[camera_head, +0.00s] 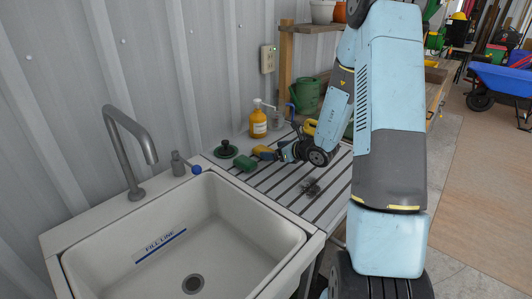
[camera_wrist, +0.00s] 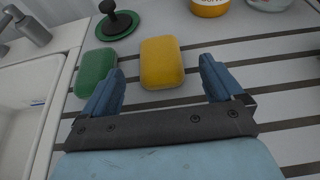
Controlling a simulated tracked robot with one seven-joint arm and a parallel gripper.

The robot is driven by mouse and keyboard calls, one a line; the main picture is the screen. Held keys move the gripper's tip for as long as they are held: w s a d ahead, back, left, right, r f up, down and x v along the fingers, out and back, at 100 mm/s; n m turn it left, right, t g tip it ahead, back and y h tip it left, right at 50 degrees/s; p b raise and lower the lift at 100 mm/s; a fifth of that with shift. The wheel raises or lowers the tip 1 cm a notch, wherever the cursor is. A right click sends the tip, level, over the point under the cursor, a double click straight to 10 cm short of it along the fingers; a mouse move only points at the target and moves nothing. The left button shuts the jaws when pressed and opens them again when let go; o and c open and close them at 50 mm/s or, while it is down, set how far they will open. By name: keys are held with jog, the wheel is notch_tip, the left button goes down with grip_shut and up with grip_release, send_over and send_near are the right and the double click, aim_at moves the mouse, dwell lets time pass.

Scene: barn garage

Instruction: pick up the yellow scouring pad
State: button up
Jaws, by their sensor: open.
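The yellow scouring pad (camera_wrist: 162,62) lies flat on the slatted drainboard (camera_head: 285,189) to the right of the sink. In the wrist view it is just beyond my gripper (camera_wrist: 160,75), between the lines of its two blue fingers and nearer the left one. The fingers are spread apart with nothing between them. In the head view the pad (camera_head: 263,152) is small and sits right at the tip of my gripper (camera_head: 280,152), which partly covers that area.
A green pad (camera_wrist: 95,72) lies close left of the yellow one. The sink (camera_head: 165,250) is at left.

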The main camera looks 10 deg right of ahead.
aim_at(266, 149)
jog(key=shift+x, duration=2.65)
jog(key=shift+s, duration=0.1)
jog(key=c, duration=1)
